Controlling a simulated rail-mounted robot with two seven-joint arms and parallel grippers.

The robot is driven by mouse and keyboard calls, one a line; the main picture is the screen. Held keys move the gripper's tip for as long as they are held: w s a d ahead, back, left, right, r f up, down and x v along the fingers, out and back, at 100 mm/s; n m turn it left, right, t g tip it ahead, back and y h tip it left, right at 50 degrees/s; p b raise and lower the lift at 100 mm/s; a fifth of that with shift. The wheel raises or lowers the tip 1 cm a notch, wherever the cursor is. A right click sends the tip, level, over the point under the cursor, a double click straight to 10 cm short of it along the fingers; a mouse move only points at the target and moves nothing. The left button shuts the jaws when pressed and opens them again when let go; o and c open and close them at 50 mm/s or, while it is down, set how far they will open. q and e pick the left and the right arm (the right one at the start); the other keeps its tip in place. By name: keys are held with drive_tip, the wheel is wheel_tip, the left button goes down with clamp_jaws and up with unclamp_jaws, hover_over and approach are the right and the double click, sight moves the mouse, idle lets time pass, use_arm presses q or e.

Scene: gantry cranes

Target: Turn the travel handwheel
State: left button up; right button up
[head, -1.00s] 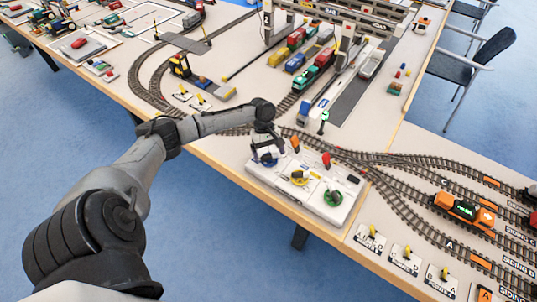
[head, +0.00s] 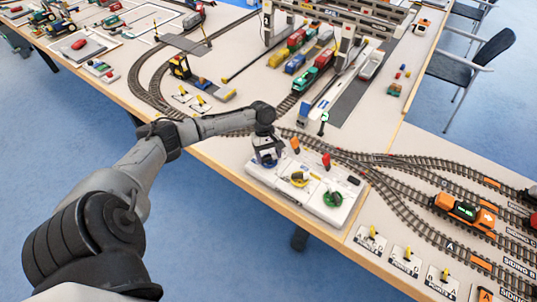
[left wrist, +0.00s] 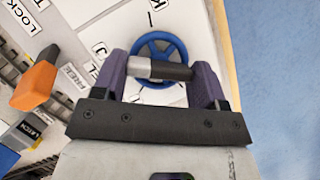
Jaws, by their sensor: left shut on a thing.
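A white control panel (head: 324,208) lies near the front edge of the table and carries several handwheels. The blue handwheel (left wrist: 148,43) is at the top middle of the left wrist view, with a grey and black crank handle (left wrist: 160,69) across its near side. My left gripper (left wrist: 158,72) is shut on this handle, with one dark purple finger at each end. In the head view my left gripper (head: 267,155) is over the panel's left end and mostly hides the blue wheel. The printed label beside the wheel is partly covered. My right gripper is not in view.
A yellow handwheel (head: 299,179) and a green handwheel (head: 332,197) sit to the right on the panel. An orange lever (head: 295,146) and a red lever (head: 326,160) stand behind them. Tracks (head: 385,185) run behind and right of the panel.

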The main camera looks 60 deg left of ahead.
use_arm(q)
drive_tip(key=shift+r+m+p, duration=0.2)
drive_tip(key=shift+m+p, duration=0.1)
drive_tip(key=shift+p, duration=0.35)
drive_tip(key=m+p, duration=0.1)
drive_tip(key=p, duration=0.1)
drive_tip(key=m+g+p, duration=0.1)
drive_tip(key=p, duration=0.1)
drive_tip(key=shift+w+d+r+m, duration=0.1)
drive_tip(key=shift+r+m, duration=0.05)
drive_tip(key=shift+m, duration=0.25)
drive_tip(key=m+g+y+p, duration=0.1)
drive_tip(key=m, duration=0.1)
drive_tip(key=shift+m+p, duration=0.4)
drive_tip(key=m+g+y+p, duration=0.1)
drive_tip(key=m, duration=0.2)
drive_tip(key=shift+w+m+p, duration=0.1)
drive_tip(key=shift+m+p, duration=0.2)
drive_tip(key=shift+p, duration=0.05)
drive_tip(key=m, duration=0.1)
drive_tip(key=m+y+p, duration=0.1)
drive_tip(key=shift+d+f+m+g, duration=0.1)
drive_tip(key=shift+f+m+g, duration=0.1)
drive_tip(key=shift+m+g, duration=0.15)
drive_tip(key=shift+m+y+p, duration=0.3)
drive_tip(key=shift+m+p, duration=0.05)
drive_tip(key=shift+m, duration=0.3)
drive_tip(key=shift+f, duration=0.1)
drive_tip(key=o, duration=0.9)
